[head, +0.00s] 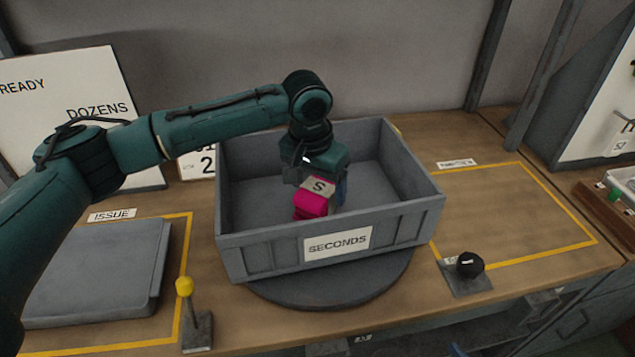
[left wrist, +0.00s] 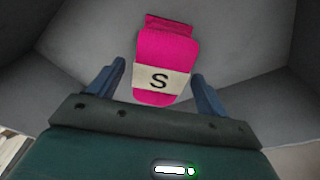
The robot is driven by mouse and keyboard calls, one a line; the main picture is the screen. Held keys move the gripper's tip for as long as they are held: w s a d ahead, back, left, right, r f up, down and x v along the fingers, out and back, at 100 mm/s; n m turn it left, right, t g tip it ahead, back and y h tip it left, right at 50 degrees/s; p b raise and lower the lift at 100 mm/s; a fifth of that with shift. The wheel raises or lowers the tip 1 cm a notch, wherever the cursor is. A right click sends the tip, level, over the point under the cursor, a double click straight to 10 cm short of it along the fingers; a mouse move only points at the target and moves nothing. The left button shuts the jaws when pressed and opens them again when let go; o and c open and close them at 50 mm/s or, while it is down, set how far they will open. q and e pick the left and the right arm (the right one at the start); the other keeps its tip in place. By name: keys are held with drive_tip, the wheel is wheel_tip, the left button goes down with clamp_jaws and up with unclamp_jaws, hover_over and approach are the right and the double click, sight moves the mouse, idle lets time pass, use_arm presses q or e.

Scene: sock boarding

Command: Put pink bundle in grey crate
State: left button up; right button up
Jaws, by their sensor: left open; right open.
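The pink bundle (head: 309,205), with a pale band marked "S", is inside the grey crate (head: 400,223), which is labelled "SECONDS". In the left wrist view the pink bundle (left wrist: 165,52) lies against the grey crate interior (left wrist: 250,40). My left gripper (head: 325,190) reaches down into the crate at the bundle. In the left wrist view its two blue fingers (left wrist: 158,78) stand apart on either side of the band, with visible gaps to the bundle. Whether the bundle rests on the crate floor is hard to tell. My right gripper is not in view.
The crate stands on a dark round turntable (head: 335,290). A grey tray or lid (head: 100,270) lies in the yellow-outlined "ISSUE" area at left. A yellow-knobbed lever (head: 185,288) and a black knob (head: 469,265) stand near the front. The yellow-outlined area (head: 520,215) at right is empty.

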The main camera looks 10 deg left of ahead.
sight(312, 195)
use_arm(q)
wheel_tip(312, 195, up, 12)
drive_tip(key=s, duration=0.1)
drive_tip(key=shift+s+a+p, duration=0.3)
drive_tip(key=shift+s, duration=0.05)
drive_tip(key=shift+s, duration=0.1)
